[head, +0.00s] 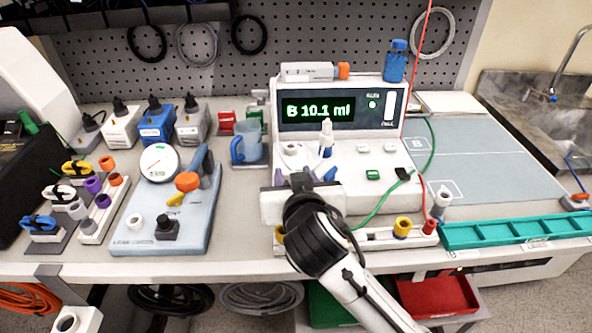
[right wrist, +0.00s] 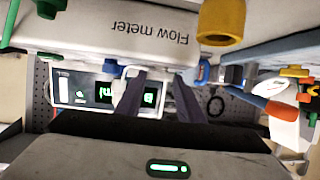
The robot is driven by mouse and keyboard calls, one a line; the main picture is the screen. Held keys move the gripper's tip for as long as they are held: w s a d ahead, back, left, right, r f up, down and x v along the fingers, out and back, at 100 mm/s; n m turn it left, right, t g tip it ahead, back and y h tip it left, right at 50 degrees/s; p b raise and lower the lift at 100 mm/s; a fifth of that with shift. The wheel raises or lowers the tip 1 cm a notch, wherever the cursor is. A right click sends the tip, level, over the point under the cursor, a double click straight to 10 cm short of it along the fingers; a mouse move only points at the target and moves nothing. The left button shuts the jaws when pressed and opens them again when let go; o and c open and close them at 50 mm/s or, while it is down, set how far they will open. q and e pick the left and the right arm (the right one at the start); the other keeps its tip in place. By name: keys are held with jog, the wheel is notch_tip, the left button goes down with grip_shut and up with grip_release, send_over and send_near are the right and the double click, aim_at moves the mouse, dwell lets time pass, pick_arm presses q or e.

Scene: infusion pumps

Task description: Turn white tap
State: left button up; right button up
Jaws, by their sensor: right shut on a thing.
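My right gripper (head: 305,173) reaches up from the bottom of the head view to the front of the white pump unit (head: 342,187) with the green-lit display. Its two dark purple fingers also show in the right wrist view (right wrist: 158,80). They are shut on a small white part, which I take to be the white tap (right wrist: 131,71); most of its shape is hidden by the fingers. In the head view the gripper body hides the held part. The display (head: 318,111) reads "B 10.1 ml". My left gripper is not in view.
A blue mug (head: 247,147) stands left of the pump. A gauge panel with an orange knob (head: 187,181) lies further left. A yellow knob (head: 403,226) and a green cable (head: 383,200) are right of my gripper. A teal tray (head: 515,229) lies at the right.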

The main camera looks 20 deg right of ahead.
jog(key=shift+a+f+m+h, duration=0.1)
jog(key=shift+m+h, duration=0.4)
jog(key=shift+h, duration=0.1)
jog(key=o, duration=1.1)
jog(key=shift+c, duration=0.2)
notch_tip(320, 180, up, 10)
jog(key=shift+p, duration=0.35)
